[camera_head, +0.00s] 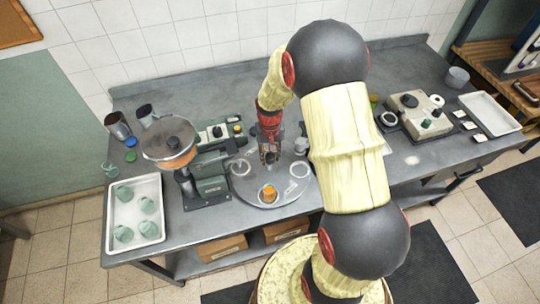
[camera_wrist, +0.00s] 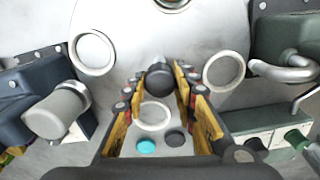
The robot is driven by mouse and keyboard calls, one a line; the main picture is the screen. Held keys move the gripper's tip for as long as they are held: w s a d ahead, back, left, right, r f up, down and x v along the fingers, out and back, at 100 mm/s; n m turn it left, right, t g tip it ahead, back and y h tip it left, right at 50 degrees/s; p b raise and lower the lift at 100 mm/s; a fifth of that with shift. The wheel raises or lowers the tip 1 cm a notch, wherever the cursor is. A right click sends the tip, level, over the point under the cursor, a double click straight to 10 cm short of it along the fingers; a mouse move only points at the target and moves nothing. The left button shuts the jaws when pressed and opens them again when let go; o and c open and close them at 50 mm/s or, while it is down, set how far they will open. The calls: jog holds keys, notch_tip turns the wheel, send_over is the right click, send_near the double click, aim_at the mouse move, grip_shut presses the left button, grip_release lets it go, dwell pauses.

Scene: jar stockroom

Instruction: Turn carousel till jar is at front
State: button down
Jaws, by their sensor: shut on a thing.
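The carousel (camera_head: 262,204) is a round grey turntable on the counter, with pale rings on its top; it fills the upper wrist view (camera_wrist: 130,30). A small jar with orange contents (camera_head: 268,193) stands on the carousel near its front edge in the head view. In the wrist view only a sliver of something round shows at the top edge. My gripper (camera_head: 268,157) is over the carousel's middle, pointing down. It is shut on a dark round knob (camera_wrist: 160,80) at the hub. My fingers partly hide the hub in the head view.
A grinder-like machine with a round pan (camera_head: 168,140) stands close to the left of the carousel. A white tray (camera_head: 151,187) with several greenish jars is at far left. A control box (camera_head: 424,118) and an empty white tray (camera_head: 490,113) are at right.

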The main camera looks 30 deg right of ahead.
jog(key=shift+n, duration=1.9)
jog(key=c, duration=1.4)
grip_release()
notch_tip(320, 180, up, 12)
